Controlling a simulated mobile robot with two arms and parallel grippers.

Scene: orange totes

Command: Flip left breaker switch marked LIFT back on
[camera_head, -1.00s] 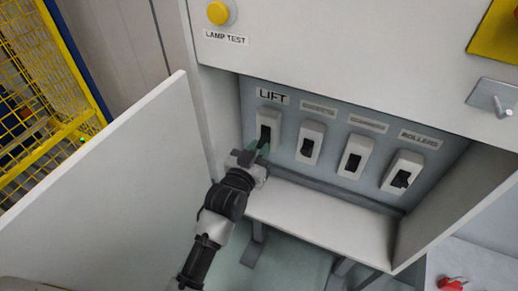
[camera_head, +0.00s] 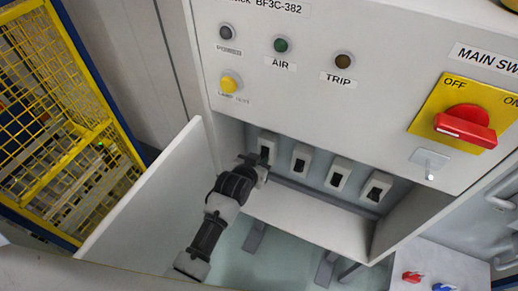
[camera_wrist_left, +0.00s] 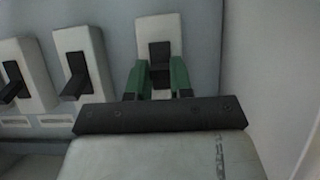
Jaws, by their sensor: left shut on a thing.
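The leftmost breaker (camera_head: 267,140), a white block with a black lever, sits in a recess behind an open cabinet door. Its LIFT label is hidden by the panel's lower edge in the head view now. My left gripper (camera_head: 262,161) reaches in from below and is at this breaker. In the left wrist view the two green fingertips (camera_wrist_left: 160,80) are on either side of the black lever (camera_wrist_left: 160,52), shut on it. The wrist view shows the breakers upside down. Which way the lever is set is hard to tell. My right gripper is not in view.
Several other breakers (camera_head: 337,172) stand to the right. The open door (camera_head: 150,200) is left of my arm. Above is a panel with lamps, a yellow lamp test button (camera_head: 230,83) and a red main switch (camera_head: 466,125). A yellow mesh fence (camera_head: 60,110) stands far left.

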